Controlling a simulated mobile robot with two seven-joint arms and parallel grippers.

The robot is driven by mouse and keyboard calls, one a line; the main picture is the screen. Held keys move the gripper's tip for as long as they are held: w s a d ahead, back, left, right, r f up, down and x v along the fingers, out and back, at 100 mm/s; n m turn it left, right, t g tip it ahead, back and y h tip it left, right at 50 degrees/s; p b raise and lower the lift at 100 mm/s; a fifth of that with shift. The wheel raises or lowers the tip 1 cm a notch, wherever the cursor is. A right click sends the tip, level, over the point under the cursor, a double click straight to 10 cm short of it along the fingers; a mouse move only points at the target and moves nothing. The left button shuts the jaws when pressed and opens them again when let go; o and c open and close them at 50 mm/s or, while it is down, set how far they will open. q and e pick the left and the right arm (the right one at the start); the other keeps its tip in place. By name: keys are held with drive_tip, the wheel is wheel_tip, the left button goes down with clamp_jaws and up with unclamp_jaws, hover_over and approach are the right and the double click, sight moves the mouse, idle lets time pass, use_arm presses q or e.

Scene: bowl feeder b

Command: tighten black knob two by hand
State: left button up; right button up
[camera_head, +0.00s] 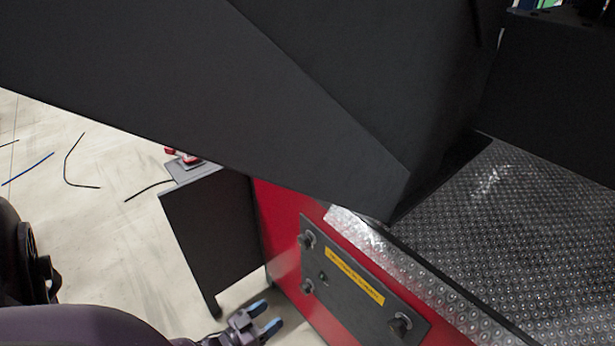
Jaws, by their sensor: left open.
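Black knobs sit at the corners of a dark panel (365,292) on the red machine side: one at the upper left (307,240), one at the lower left (307,286) and one at the lower right (400,325). I cannot tell which is knob two. A yellow label (354,276) crosses the panel. My left gripper (265,317), with blue fingertips, is at the bottom edge, left of and below the panel. It is open and empty, apart from the knobs. My right gripper is not in view.
A large black hopper (330,90) overhangs the top. A textured metal plate (480,240) lies to the right of the red side (285,235). A dark cabinet (212,235) stands left of the panel. Loose cables (75,165) lie on the pale floor (110,220).

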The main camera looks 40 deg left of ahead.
sight(302, 290)
use_arm(q)
drive_tip(key=w, duration=0.3)
drive_tip(key=w+b, duration=0.1)
drive_tip(key=w, duration=0.7)
drive_tip(key=shift+d, duration=0.3)
drive_tip(key=shift+f, duration=0.1)
drive_tip(key=c, duration=0.9)
